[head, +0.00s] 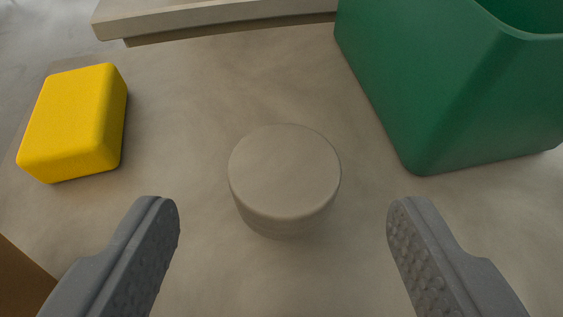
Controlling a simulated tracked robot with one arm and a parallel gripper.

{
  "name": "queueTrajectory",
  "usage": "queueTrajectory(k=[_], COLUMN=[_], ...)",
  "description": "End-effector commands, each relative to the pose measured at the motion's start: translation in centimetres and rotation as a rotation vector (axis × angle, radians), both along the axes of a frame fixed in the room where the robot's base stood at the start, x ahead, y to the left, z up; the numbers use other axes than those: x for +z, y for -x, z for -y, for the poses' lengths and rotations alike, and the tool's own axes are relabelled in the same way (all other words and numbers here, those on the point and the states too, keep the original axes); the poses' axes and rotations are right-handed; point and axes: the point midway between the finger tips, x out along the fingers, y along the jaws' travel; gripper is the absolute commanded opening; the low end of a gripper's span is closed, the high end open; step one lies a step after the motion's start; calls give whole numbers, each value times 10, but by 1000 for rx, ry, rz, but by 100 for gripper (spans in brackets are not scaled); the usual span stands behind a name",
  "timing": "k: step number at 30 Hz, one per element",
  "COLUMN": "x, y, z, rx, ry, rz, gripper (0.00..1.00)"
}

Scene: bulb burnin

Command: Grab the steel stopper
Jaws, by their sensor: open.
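A short, round, grey-beige cylinder with a flat top, which looks like the steel stopper (284,178), stands upright on the table in the middle of the head view. My gripper (283,222) is open. One finger is at the lower left and the other at the lower right, with the stopper between and slightly beyond the fingertips. Neither finger touches it, and nothing is held. The stopper is fully visible.
A yellow block (75,122) lies to the left. A green container (445,90) stands at the upper right, close to the stopper. A pale ledge (210,15) runs along the back. A brown object (20,285) shows at the lower left edge. The table (200,85) is bare around the stopper.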

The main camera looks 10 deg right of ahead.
Motion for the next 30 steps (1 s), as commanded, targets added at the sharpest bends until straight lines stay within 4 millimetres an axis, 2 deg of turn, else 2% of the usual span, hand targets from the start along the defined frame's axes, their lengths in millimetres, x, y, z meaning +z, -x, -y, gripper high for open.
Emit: queueTrajectory(k=[6, 14, 17, 20, 30], x=[-13, -14, -14, -14, -10], y=[-27, -31, -31, -31, -31], z=[3, 4, 4, 5, 5], rx=[2, 0, 0, 0, -1], ry=[2, 2, 2, 2, 3], rz=[2, 2, 2, 2, 3], gripper=[65, 65, 43, 15, 13])
